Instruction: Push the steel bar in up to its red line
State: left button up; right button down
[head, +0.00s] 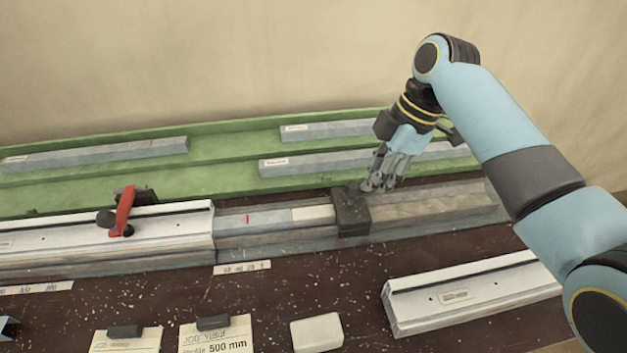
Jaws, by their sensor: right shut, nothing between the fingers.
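The grey steel bar (275,219) lies in a channel, its left end hidden at the open end of the pale clamped profile (160,226). Its red line (248,219) shows a short way right of the profile's end, with bare bar between. A pale label (313,214) is near the bar's right end. A dark block (351,212) stands in the channel at that end; I cannot tell whether they touch. My right gripper (371,186) is shut and empty, fingers down at the block's top right; contact is unclear. My left gripper is not in view.
A red-handled clamp (124,212) sits on the profile. Behind is a green tray (225,150) with several grey bars. In front are a loose pale profile (470,294), a white block (317,332) and job cards (215,336). The channel right of the block is clear.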

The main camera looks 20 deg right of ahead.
aim_at(347, 187)
jog(key=shift+w+a+p, duration=0.15)
jog(key=shift+a+p, duration=0.1)
jog(key=shift+a, duration=1.1)
jog(key=shift+w+a+p, duration=0.15)
jog(key=shift+a+p, duration=0.1)
jog(key=shift+a, duration=1.5)
jog(key=shift+d, duration=0.1)
jog(key=shift+d+p, duration=0.7)
jog(key=shift+p, duration=0.05)
notch_tip(347, 187, up, 7)
jog(key=p, duration=0.8)
jog(key=shift+s+f, duration=0.1)
